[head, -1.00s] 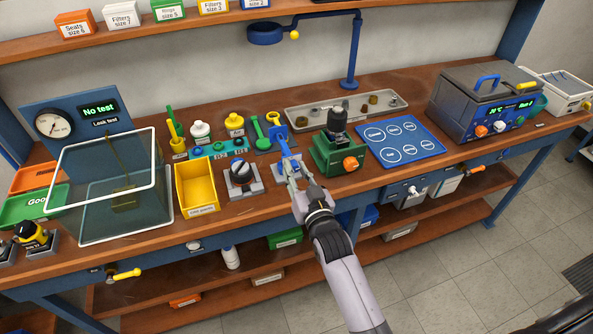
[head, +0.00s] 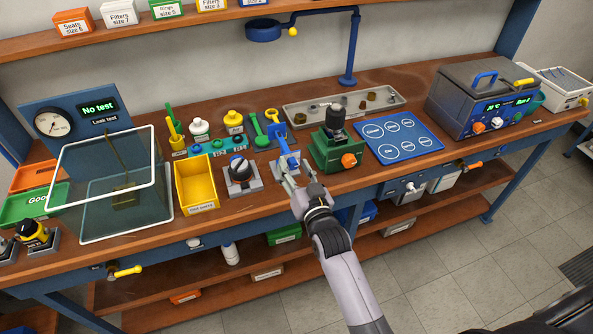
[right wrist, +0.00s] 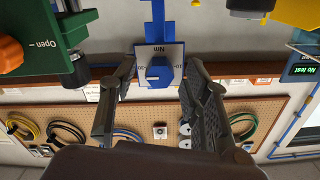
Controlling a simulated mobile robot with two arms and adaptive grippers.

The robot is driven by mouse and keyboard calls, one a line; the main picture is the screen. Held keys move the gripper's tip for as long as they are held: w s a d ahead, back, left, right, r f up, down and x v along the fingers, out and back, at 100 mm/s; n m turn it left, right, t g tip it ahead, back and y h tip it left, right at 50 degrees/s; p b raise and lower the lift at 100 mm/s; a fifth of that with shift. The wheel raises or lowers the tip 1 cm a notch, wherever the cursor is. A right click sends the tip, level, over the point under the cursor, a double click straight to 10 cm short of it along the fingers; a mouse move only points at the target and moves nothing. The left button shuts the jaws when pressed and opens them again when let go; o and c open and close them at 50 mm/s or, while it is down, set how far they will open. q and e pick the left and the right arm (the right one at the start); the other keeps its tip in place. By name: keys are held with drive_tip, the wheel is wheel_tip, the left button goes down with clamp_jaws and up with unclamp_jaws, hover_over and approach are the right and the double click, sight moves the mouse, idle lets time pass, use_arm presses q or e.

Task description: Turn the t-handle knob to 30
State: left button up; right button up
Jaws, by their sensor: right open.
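The blue knob (head: 286,160) sits on a small grey base on the bench, left of the green fixture. In the right wrist view the knob (right wrist: 159,72) shows end-on against a pale plate (right wrist: 174,52) marked "Nm" with a scale; its exact reading is too small to tell. My right gripper (head: 287,178) is just in front of the knob, at the bench's front side. In the right wrist view its two fingers (right wrist: 157,95) are spread on either side of the knob, with nothing held between them. My left gripper is not in view.
A green fixture with an orange knob (head: 337,150) stands close on the right. A black-and-white knob on a grey base (head: 241,175) and a yellow bin (head: 196,184) stand on the left. A blue mat (head: 398,140) lies further right.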

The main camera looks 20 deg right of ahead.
drive_tip(key=s, duration=1.2)
drive_tip(key=shift+d, duration=0.2)
drive_tip(key=s+a+f+n+g, duration=0.1)
drive_tip(key=s+f+g, duration=0.2)
drive_tip(key=f, duration=0.8)
drive_tip(key=s+a+f+n+g+y, duration=0.1)
drive_tip(key=s+f+g, duration=0.15)
drive_tip(key=f, duration=0.75)
drive_tip(key=s+f+n+g, duration=0.1)
drive_tip(key=s+f+g, duration=0.25)
drive_tip(key=f, duration=0.75)
drive_tip(key=s+d+f+g, duration=0.2)
drive_tip(key=s+f, duration=0.5)
drive_tip(key=s, duration=0.3)
drive_tip(key=s+d+f+n+g+h, duration=0.1)
drive_tip(key=s+d+f+g, duration=0.2)
drive_tip(key=s+f, duration=0.3)
drive_tip(key=s+d+f+n+g+b, duration=0.1)
drive_tip(key=s+d+f+g, duration=0.2)
drive_tip(key=s+f, duration=0.4)
drive_tip(key=s, duration=0.7)
drive_tip(key=shift+s+f+h, duration=0.2)
drive_tip(key=shift+f+h, duration=0.1)
